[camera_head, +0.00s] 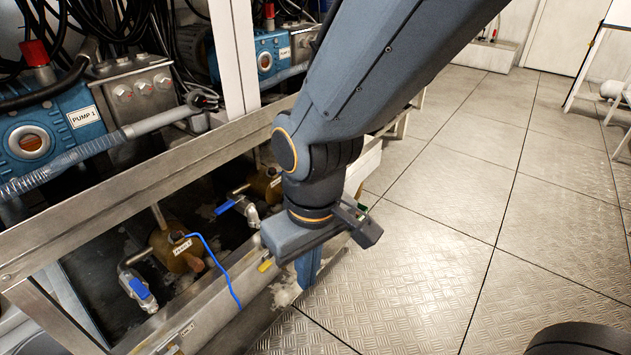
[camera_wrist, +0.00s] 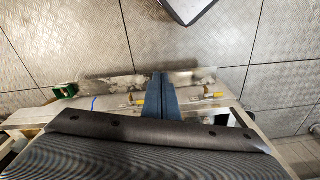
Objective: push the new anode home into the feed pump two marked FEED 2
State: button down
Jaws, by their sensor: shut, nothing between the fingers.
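My gripper (camera_head: 308,268) points down beside the outer face of the metal frame, low over the floor edge. Its blue fingers are together with nothing between them; they also show in the wrist view (camera_wrist: 162,97). A brass-coloured pump (camera_head: 172,245) with a small label and a reddish-brown stub sits inside the frame, left of my gripper. A second brass-coloured pump (camera_head: 264,182) sits farther back, partly hidden by my arm. I cannot read either label surely, so I cannot tell which is FEED 2. I cannot make out the new anode for certain.
A steel rail (camera_head: 150,190) runs above the brass pumps. A blue pump marked PUMP 1 (camera_head: 50,125) stands behind it. A blue cord (camera_head: 216,265) hangs over the lower frame beam. Blue-handled valves (camera_head: 140,288) sit near the pumps. The plate floor (camera_head: 470,220) at right is clear.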

jog(key=w+a+f+n+t+y+b, duration=0.1)
jog(key=w+f+n+t+b, duration=0.2)
jog(key=w, duration=0.7)
jog(key=w+a+f+n+t+y+b, duration=0.1)
jog(key=w+f+n, duration=0.3)
jog(key=w, duration=0.5)
jog(key=n+t+y+b, duration=0.6)
jog(key=n+y+b, duration=0.45)
jog(key=n, duration=0.55)
send_near(285, 194)
jog(key=shift+y, duration=0.55)
jog(key=shift+w+a+f+b, duration=0.3)
jog(key=shift+w+a+f, duration=0.2)
jog(key=shift+w+a, duration=0.3)
jog(key=shift+w+a+f+b, duration=0.25)
jog(key=shift+w+a+f, duration=0.35)
jog(key=shift+w, duration=0.35)
jog(key=shift+w+a+r, duration=0.1)
jog(key=shift+w+a, duration=0.1)
jog(key=shift+s+d, duration=0.1)
